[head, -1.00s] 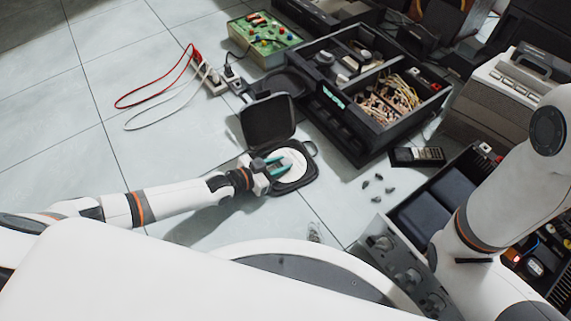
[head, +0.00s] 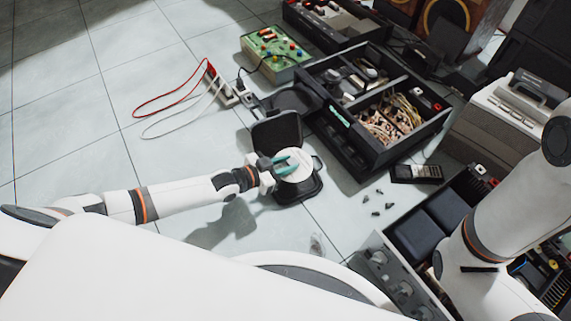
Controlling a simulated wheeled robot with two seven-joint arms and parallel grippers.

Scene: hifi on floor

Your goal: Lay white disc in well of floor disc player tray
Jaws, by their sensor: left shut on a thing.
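My left gripper (head: 284,166), with teal fingers, is shut on the white disc (head: 297,159). The disc is over an open black case (head: 308,192) on the floor, whose lid (head: 277,132) stands up behind it. The disc covers part of the case's inside, and a small gap seems to show under it. I cannot clearly make out a disc player tray or its well.
A black divided box (head: 338,134) with cables and parts stands behind the case. A dark rounded item (head: 293,98) lies beside it. A power strip (head: 226,95), a remote (head: 416,174) and small dark bits (head: 377,205) lie on the floor.

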